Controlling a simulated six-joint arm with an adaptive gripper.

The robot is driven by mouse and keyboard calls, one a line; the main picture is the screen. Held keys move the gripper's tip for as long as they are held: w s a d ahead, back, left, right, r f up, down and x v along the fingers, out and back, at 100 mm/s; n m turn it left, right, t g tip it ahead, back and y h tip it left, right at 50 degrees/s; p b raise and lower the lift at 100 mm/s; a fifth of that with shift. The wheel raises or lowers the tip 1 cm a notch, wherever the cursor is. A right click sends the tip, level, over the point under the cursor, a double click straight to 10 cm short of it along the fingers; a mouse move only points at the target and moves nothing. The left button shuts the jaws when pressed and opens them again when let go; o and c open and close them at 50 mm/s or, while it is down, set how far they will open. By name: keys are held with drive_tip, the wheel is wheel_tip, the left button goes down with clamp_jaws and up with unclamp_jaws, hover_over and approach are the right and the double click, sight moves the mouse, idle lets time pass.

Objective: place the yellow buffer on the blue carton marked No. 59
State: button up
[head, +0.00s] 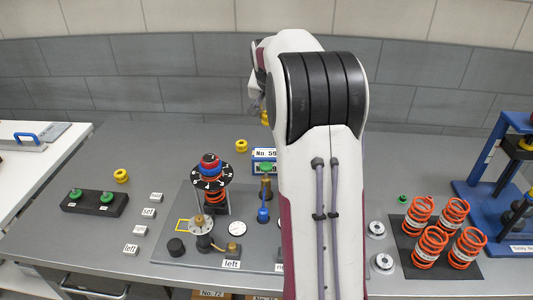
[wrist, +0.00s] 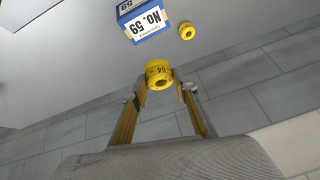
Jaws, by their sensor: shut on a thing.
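My gripper (wrist: 159,86) is shut on a yellow buffer (wrist: 158,74) marked 54 in the wrist view, with a finger on each side of it. In the head view the held buffer (head: 265,118) shows as a small yellow patch beside my arm, above the table, and the fingers are mostly hidden. The blue carton (wrist: 144,22) marked No. 59 stands apart from the held buffer. In the head view the carton (head: 264,167) is at the back of the table, partly hidden by my arm and the parts in front. No buffer shows on its visible faces.
A loose yellow buffer (head: 241,146) lies left of the carton, and another (head: 121,176) lies farther left. The fixture plate (head: 170,252) with a spring tower (head: 214,185) and a green-topped post (head: 266,185) is in front. Orange springs (head: 430,246) stand right. A tiled wall rises behind.

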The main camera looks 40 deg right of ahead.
drive_tip(key=shift+s+a+f, duration=0.15)
drive_tip(key=shift+a+f, duration=0.1)
drive_tip(key=shift+f, duration=0.1)
drive_tip(key=shift+a+f+n, duration=0.1)
drive_tip(key=shift+n, duration=0.4)
approach(266, 149)
drive_tip(key=shift+w+d+f, duration=0.15)
drive_tip(key=shift+w+d, duration=0.7)
drive_tip(key=shift+f, duration=1.85)
drive_tip(key=shift+f, duration=0.1)
